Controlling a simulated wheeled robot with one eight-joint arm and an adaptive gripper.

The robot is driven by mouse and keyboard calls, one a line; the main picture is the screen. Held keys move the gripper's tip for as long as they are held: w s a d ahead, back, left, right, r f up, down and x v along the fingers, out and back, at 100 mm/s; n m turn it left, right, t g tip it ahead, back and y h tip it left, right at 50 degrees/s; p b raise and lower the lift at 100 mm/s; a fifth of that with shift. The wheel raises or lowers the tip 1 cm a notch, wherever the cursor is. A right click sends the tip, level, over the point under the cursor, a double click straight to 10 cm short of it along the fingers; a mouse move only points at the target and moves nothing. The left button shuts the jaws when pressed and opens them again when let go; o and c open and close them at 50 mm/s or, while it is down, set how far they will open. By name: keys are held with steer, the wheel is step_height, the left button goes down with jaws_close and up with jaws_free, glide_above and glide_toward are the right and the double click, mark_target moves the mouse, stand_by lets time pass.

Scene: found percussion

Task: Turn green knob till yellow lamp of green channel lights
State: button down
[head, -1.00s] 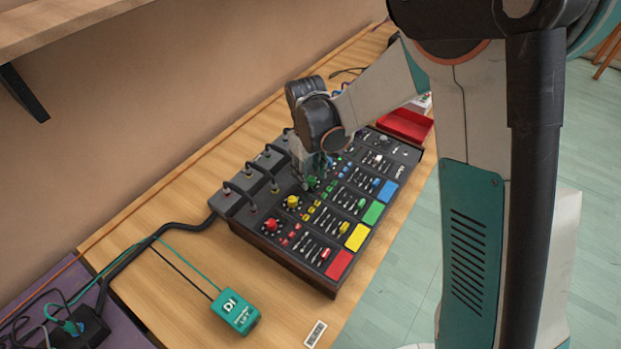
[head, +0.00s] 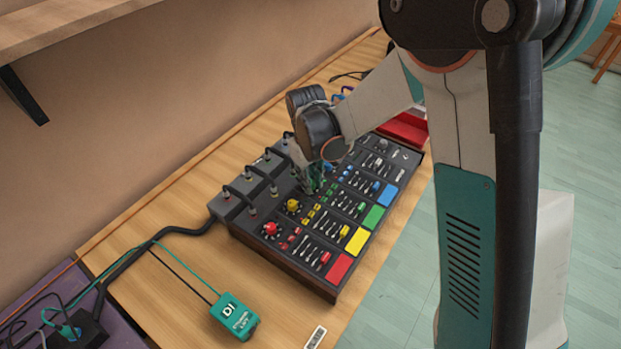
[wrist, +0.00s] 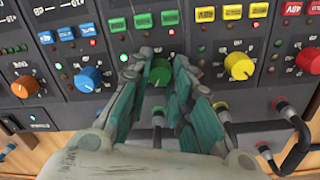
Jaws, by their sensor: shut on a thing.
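The green knob (wrist: 160,72) is upper centre in the wrist view, on the dark mixer panel (head: 262,222). My gripper (wrist: 160,82) is shut on this knob, one teal-padded finger on each side. In the head view my gripper (head: 316,183) is over the green channel and its fingers mostly hide the knob. Green buttons (wrist: 145,21) lie just above the knob in the wrist view. A small lamp (wrist: 123,57) left of the knob glows green. A red lamp (wrist: 171,32) glows above it. I cannot make out a lit yellow lamp there.
Beside the green knob are the blue knob (wrist: 87,79) and yellow knob (wrist: 239,66). Black cable plugs (wrist: 282,105) stand close on the right. A teal DI box (head: 236,316) sits on the table's front part, and a red tray (head: 407,128) lies behind the mixer.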

steer(key=shift+m, duration=2.8)
steer(key=c, duration=1.4)
jaws_free()
steer(key=r, duration=1.2)
steer(key=shift+a, duration=0.25)
